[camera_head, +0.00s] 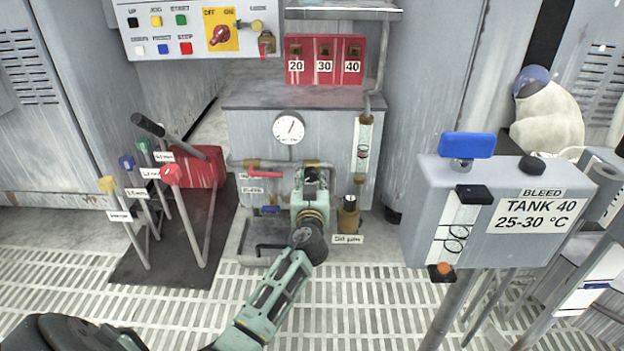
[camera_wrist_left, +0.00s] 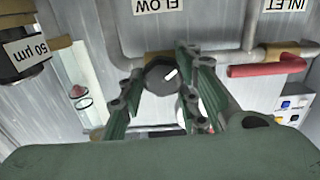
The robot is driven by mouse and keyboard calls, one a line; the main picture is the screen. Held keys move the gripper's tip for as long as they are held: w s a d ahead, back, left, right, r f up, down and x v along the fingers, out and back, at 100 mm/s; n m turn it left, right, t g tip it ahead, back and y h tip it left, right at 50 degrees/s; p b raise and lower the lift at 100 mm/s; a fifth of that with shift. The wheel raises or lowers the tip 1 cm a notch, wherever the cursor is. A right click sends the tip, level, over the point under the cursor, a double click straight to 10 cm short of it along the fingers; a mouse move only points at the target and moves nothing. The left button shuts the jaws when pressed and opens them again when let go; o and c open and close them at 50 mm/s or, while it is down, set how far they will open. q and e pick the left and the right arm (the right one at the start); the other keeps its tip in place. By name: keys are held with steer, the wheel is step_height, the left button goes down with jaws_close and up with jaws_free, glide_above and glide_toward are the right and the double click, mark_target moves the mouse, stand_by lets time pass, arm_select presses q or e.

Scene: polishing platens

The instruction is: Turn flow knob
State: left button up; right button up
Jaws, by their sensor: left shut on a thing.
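The flow knob (camera_wrist_left: 160,79) is a round black knob with a white pointer line, seen in the left wrist view under an upside-down FLOW label (camera_wrist_left: 158,5). The pointer line slants up to the right in that view. My left gripper (camera_wrist_left: 160,63) has its two green fingers on either side of the knob and is shut on it. In the head view my left gripper (camera_head: 312,178) is at the pipe on the front of the grey cabinet (camera_head: 255,130) and hides the knob. My right gripper is not in view.
A red inlet lever (camera_head: 265,175) is left of the gripper, and a brass 50 µm filter (camera_head: 348,214) is close on its right. A flow tube (camera_head: 363,148) stands above the filter. A round gauge (camera_head: 288,129) is above. A grey tank box (camera_head: 500,215) stands at right.

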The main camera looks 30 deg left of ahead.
arm_select(q)
steer(key=shift+d+f+m, duration=0.1)
steer(key=shift+d+m, duration=0.1)
steer(key=shift+m, duration=0.5)
steer(key=o, duration=1.1)
steer(key=shift+w, duration=0.1)
steer(key=shift+c, duration=0.2)
steer(key=shift+r, duration=0.4)
step_height(320, 180, up, 9)
